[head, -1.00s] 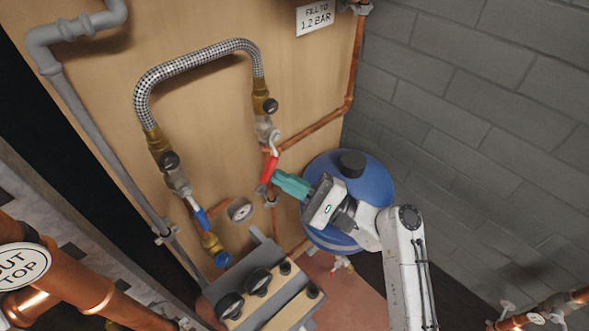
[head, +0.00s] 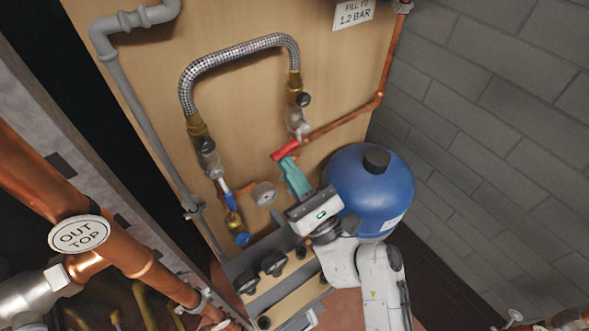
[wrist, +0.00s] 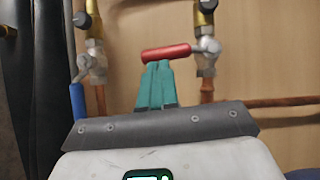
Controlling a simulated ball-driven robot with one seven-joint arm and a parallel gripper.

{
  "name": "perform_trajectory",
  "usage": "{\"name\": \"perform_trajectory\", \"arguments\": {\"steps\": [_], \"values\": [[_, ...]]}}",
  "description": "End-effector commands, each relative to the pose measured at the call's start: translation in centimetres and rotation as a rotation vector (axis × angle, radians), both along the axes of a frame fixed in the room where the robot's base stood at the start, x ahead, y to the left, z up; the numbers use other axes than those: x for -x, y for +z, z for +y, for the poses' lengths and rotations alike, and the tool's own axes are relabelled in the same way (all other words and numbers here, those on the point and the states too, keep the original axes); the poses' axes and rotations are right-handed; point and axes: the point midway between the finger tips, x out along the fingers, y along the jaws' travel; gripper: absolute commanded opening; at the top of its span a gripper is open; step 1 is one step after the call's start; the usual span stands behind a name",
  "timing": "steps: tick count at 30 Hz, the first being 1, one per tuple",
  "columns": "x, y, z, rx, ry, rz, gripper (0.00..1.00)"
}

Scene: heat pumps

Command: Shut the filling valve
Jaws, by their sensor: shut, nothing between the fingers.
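The red lever (head: 286,150) sits on the valve under the right end of the braided hose. In the wrist view the red lever (wrist: 167,53) lies nearly level, across its upright pipe, pointing left from the valve body (wrist: 207,60). My gripper (head: 288,160) has teal fingers, shut and empty, just under the lever. In the wrist view the fingertips (wrist: 156,64) meet the lever's lower edge near its left half; whether they touch it I cannot tell. A second valve has a blue lever (head: 230,200), which also shows pointing down in the wrist view (wrist: 77,101).
The braided hose (head: 240,55) arches between the two valves. A blue vessel (head: 370,185) stands close on the right. Copper pipes with an OUT TOP tag (head: 79,235) are at the left.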

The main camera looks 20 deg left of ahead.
Motion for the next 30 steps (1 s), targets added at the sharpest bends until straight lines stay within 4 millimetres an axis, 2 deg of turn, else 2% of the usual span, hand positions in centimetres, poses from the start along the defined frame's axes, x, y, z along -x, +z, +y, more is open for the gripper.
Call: {"name": "perform_trajectory", "arguments": {"steps": [6,23,30], "values": [[0.2,0.8,0.3,0.000,0.003,-0.006,0.00],[0.4,1.0,0.4,0.001,0.006,-0.010,0.00],[0.3,-0.2,0.4,0.001,0.006,-0.010,0.00]]}}
